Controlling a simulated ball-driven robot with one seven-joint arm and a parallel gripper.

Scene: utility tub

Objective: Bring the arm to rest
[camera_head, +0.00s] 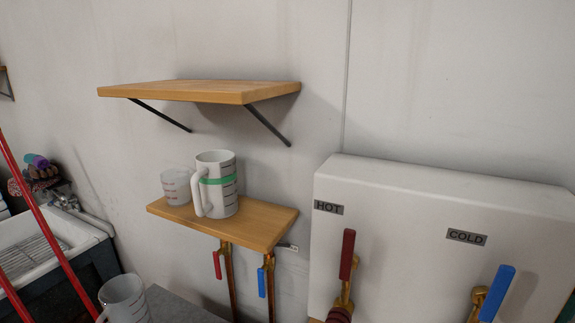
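Neither my arm nor my gripper shows in the camera_head view, so the state of the gripper and whether it holds anything are hidden. A white measuring jug (222,187) with a green band and a handle on its left stands upright on the lower wooden shelf (262,226). A smaller clear measuring cup (175,187) with red marks stands beside it on the left. Another light jug (124,298) stands at the bottom left, partly cut off by the frame edge.
An empty upper shelf (200,91) hangs above on black brackets. A white box (400,200) with HOT and COLD labels stands at right, behind red (347,254) and blue (497,292) levers. A white tub (78,237) is at left, crossed by red poles (52,237).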

